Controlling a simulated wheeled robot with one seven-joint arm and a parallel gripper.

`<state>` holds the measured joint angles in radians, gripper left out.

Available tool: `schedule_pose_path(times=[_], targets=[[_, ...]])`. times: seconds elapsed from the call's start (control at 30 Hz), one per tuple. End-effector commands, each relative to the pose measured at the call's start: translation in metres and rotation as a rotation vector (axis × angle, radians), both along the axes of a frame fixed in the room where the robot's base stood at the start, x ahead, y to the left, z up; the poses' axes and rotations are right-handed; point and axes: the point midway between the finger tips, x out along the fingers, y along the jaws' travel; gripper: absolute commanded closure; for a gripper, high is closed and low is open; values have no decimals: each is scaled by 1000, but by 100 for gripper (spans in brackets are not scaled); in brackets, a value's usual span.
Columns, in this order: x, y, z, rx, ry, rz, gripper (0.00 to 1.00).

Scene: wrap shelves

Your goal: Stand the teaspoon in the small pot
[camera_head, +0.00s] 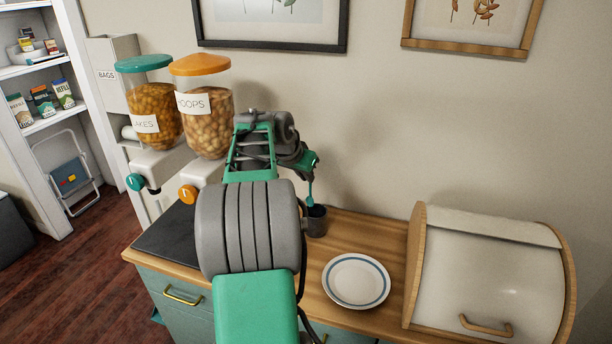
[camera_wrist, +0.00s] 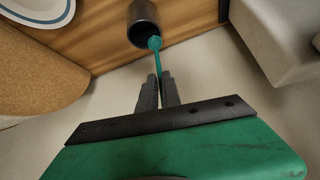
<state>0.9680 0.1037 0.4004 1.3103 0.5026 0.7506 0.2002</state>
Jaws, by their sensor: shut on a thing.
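The teaspoon (camera_wrist: 157,58) is teal with a thin handle and a small round bowl. My gripper (camera_wrist: 159,80) is shut on its handle in the wrist view. The spoon's bowl end overlaps the mouth of the small pot (camera_wrist: 143,17), a dark grey cylinder; I cannot tell whether the tip is inside or just above the rim. In the head view the spoon (camera_head: 310,190) hangs about upright from my gripper (camera_head: 311,165), over the pot (camera_head: 316,222), which stands upright on the wooden counter. My arm hides some of the counter to the left of the pot.
A white plate with a blue ring (camera_head: 356,281) lies in front of the pot. A bread bin (camera_head: 487,268) stands at the right. Two food dispensers (camera_head: 150,105) (camera_head: 203,110) are at the left. The wall is close behind the pot.

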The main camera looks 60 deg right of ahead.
Motion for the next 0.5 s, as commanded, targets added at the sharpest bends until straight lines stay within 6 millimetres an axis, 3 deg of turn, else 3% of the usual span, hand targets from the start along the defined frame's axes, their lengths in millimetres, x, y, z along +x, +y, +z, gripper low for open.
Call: schedule_pose_path(times=[0.5], targets=[[0,0,-11,-2,-1,0,100]])
